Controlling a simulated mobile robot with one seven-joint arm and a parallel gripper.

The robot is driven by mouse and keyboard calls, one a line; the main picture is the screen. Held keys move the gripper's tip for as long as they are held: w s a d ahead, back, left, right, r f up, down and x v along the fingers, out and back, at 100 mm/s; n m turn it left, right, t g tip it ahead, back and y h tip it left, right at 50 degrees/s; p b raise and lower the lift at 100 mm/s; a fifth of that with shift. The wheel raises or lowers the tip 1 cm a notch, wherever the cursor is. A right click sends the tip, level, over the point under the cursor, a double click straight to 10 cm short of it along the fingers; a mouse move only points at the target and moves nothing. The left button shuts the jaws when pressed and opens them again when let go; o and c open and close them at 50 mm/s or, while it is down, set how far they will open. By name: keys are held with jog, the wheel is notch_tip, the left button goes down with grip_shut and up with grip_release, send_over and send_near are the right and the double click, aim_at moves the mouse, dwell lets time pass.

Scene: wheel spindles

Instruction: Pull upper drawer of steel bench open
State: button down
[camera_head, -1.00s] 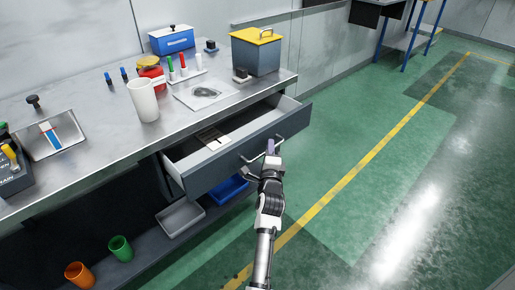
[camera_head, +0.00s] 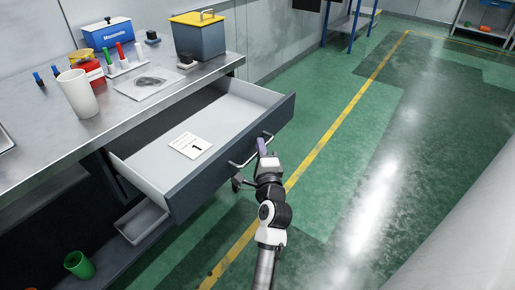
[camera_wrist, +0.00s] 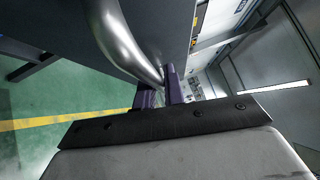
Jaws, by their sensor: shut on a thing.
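The upper drawer (camera_head: 222,158) of the steel bench (camera_head: 105,108) stands well open, with a grey front and a light inside. A bar handle (camera_head: 252,150) runs along its front. My gripper (camera_head: 262,150) is at the handle and shut on it. In the wrist view the curved metal handle (camera_wrist: 128,42) passes between the two purple fingertips of my gripper (camera_wrist: 160,88). A white card marked 1 (camera_head: 190,146) lies flat in the drawer. The rest of the drawer floor that shows is bare.
A grey tray (camera_head: 141,222) and a green cup (camera_head: 79,265) are on the lower shelf. The green floor (camera_head: 350,130) to the right is clear.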

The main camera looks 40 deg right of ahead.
jog(key=c, duration=1.5)
grip_release()
jog(key=shift+s, duration=0.1)
